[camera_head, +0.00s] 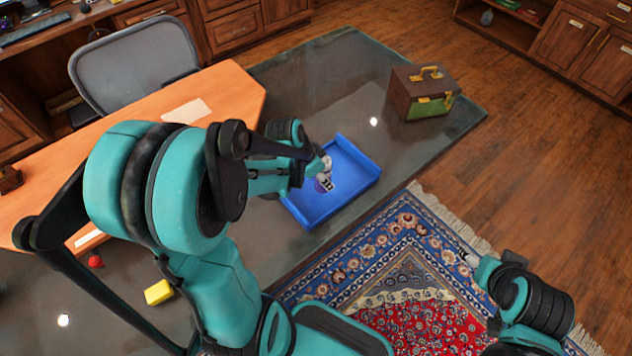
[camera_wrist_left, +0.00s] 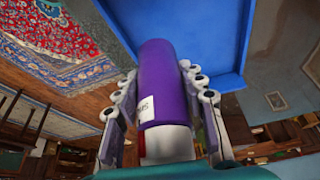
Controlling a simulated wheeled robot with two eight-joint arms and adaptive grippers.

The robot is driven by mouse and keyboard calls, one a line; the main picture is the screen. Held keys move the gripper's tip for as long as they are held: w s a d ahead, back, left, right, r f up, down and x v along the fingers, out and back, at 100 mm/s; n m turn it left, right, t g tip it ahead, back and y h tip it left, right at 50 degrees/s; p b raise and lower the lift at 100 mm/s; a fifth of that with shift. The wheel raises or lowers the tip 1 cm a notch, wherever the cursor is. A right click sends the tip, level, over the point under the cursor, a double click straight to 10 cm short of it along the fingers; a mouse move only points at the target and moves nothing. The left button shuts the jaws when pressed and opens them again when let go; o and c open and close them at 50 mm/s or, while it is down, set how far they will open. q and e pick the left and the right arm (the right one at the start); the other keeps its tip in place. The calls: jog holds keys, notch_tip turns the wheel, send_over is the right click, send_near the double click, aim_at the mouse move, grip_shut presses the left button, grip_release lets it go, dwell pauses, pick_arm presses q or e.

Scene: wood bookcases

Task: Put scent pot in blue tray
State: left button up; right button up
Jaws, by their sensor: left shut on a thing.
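The scent pot (camera_wrist_left: 165,85) is a purple cylinder with a white label and a white end. My left gripper (camera_head: 326,172) is shut on it, with a finger on each side in the left wrist view (camera_wrist_left: 160,105). The blue tray (camera_head: 350,202) lies on the dark glossy table, and the gripper and pot are over its inside. In the head view the pot (camera_head: 322,186) is mostly hidden by the gripper. I cannot tell whether it touches the tray floor. My right gripper (camera_head: 467,258) is over the rug at the lower right, its fingers too small to read.
A brown and green box with a yellow handle (camera_head: 423,92) stands at the table's far right. A yellow block (camera_head: 158,292) and a small red object (camera_head: 95,261) lie at the left. A grey chair (camera_head: 135,65) stands behind the orange wooden desk part. The table between tray and box is clear.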

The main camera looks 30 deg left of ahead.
pick_arm(q)
jog(key=a+f, duration=0.1)
jog(key=w+a+f+b, duration=0.1)
jog(key=a, duration=0.1)
jog(key=a+f, duration=0.1)
jog(key=shift+w+a, duration=0.25)
jog(key=shift+a, duration=0.05)
jog(key=shift+f+b, duration=1.2)
jog(key=shift+f, duration=0.8)
jog(key=shift+r, duration=0.1)
jog(key=o, duration=1.3)
jog(key=shift+f, duration=0.2)
